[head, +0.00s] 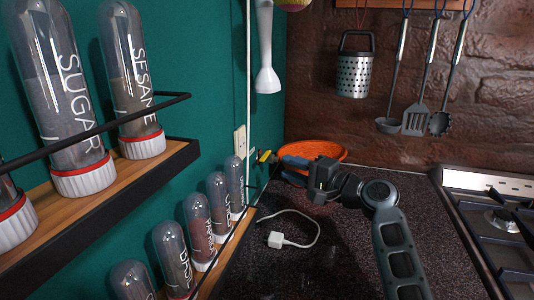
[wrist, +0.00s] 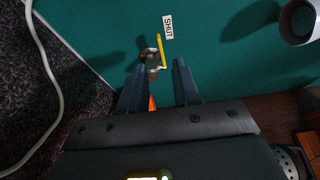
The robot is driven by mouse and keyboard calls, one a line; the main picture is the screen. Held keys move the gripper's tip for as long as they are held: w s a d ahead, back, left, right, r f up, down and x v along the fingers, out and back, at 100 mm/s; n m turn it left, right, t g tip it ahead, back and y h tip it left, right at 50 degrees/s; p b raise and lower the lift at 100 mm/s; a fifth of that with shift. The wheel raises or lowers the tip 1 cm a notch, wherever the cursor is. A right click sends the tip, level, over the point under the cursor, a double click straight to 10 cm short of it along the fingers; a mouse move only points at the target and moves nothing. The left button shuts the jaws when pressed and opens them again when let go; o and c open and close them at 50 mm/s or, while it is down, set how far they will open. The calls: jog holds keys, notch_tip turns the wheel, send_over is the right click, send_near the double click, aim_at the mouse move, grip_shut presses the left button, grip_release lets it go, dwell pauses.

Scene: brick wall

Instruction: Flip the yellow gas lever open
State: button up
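The yellow gas lever (wrist: 161,51) shows in the wrist view on the green wall, joined to a small metal valve (wrist: 152,62). A white label reading SHUT (wrist: 168,27) is beside the lever's far end. In the head view the lever (head: 264,156) is a small yellow piece at the wall, low above the counter. My gripper (wrist: 160,66) is open and empty, pointing at the wall, with its fingertips on either side of the valve area. I cannot tell whether a finger touches the lever. In the head view my gripper (head: 282,160) is just right of the lever.
An orange basket (head: 328,151) lies behind my gripper on the dark counter (head: 320,262). A white cable with a plug (head: 277,240) lies in front. Spice jars (head: 200,228) line the left wall. A stove (head: 505,220) is at right.

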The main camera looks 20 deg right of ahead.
aim_at(266, 155)
jog(key=b+x, duration=0.2)
jog(key=x, duration=0.5)
jog(key=shift+w, duration=0.25)
jog(key=shift+a, duration=0.15)
grip_shut()
dwell(1.1)
